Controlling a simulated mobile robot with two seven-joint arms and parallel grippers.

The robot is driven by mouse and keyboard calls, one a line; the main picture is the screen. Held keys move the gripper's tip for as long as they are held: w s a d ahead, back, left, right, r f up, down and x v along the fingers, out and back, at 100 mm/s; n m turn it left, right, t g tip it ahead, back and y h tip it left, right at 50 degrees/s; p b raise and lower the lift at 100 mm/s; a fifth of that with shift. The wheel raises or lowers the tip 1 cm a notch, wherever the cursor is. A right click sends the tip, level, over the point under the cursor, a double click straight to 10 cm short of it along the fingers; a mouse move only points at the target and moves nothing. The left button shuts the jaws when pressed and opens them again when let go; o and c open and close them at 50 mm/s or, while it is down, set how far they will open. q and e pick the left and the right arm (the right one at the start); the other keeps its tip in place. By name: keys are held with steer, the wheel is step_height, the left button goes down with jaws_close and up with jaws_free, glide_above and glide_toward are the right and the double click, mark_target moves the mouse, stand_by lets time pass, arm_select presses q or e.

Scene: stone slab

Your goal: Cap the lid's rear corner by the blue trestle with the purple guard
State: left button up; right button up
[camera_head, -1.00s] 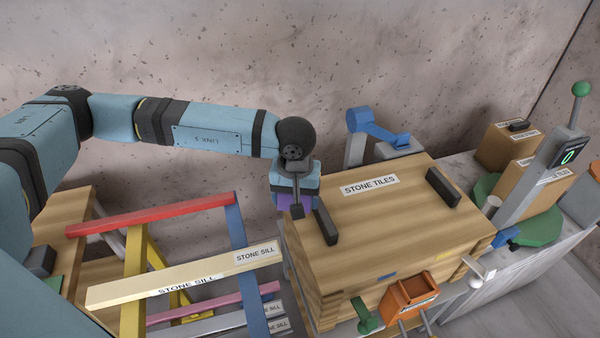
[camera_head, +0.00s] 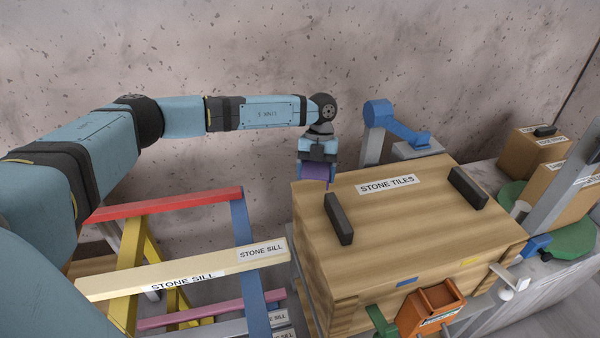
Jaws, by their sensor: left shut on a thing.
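The wooden crate's lid (camera_head: 420,215), marked STONE TILES, has two dark handles (camera_head: 338,218). The purple guard (camera_head: 314,173) is in my left gripper (camera_head: 317,160), which is shut on it. In the picture the guard overlaps the lid's rear edge, near the rear left corner. I cannot tell whether it touches the lid or hangs above it. The rear left corner shows no guard seated on it. The blue trestle leg (camera_head: 242,225) stands left of the crate, below and left of the guard. My right gripper is out of view.
A cream STONE SILL bar (camera_head: 185,270) and a red bar (camera_head: 165,203) lie left of the crate. A blue jointed device (camera_head: 385,115) stands behind the lid. An orange box (camera_head: 432,308) and a green handle (camera_head: 380,322) are at the crate's front.

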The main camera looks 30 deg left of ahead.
mark_target(308, 184)
arm_select(q)
steer(key=w+a+f+n+t+h+b, duration=0.1)
steer(key=w+a+f+n+t+b, duration=0.1)
steer(key=n, duration=0.4)
steer(key=w+a+f+n+t+h+b, duration=0.1)
steer(key=w+a+f+n+t, duration=0.1)
steer(key=n, duration=0.5)
steer(key=w+a+f+n+t+h+b, duration=0.1)
steer(key=w+a+f+n+t+b, duration=0.1)
steer(key=n, duration=0.5)
steer(key=shift+w+a+t+b, duration=0.15)
steer(key=shift+a+t+b, duration=0.15)
steer(key=shift+a+t, duration=0.75)
steer(key=a+n, duration=0.1)
steer(key=n, duration=0.1)
steer(key=shift+w+a+f+n+t+y, duration=0.2)
steer(key=shift+w+a+n+t+y, duration=0.1)
steer(key=shift+w+a+n, duration=0.1)
steer(key=shift+r, duration=0.15)
steer(key=shift+r+p, duration=0.1)
steer(key=shift+p, duration=0.45)
steer(key=shift+f, duration=0.5)
steer(key=shift+f+b, duration=0.45)
steer(key=shift+f, duration=1.75)
